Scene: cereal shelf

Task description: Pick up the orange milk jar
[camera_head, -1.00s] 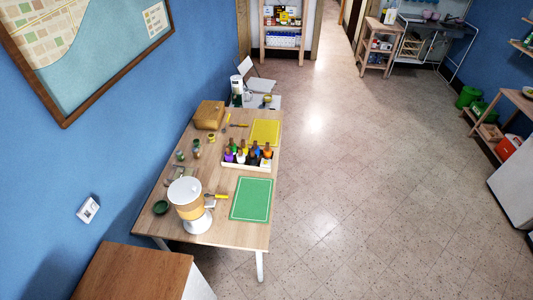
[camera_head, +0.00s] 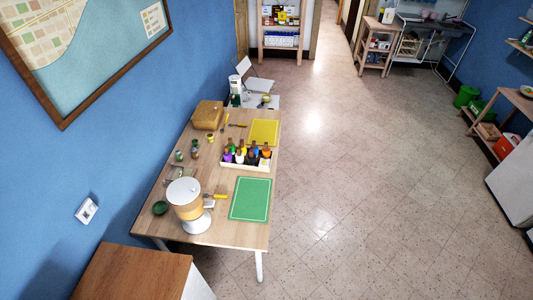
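I cannot make out a clear orange milk jar in the head view. A wooden shelf (camera_head: 302,38) with small packages stands far off at the top centre, too small to tell its items apart. A pale jug-like container (camera_head: 388,16) stands on a wooden trolley at the upper right. A white tray (camera_head: 236,166) on the near table holds several coloured bottles, one of them orange (camera_head: 267,153). Neither of my grippers is in view.
A wooden table (camera_head: 232,237) along the blue wall carries a white-and-tan dispenser (camera_head: 187,205), a green mat (camera_head: 250,199) and a yellow mat (camera_head: 264,132). The tiled floor (camera_head: 380,190) at centre and right is clear.

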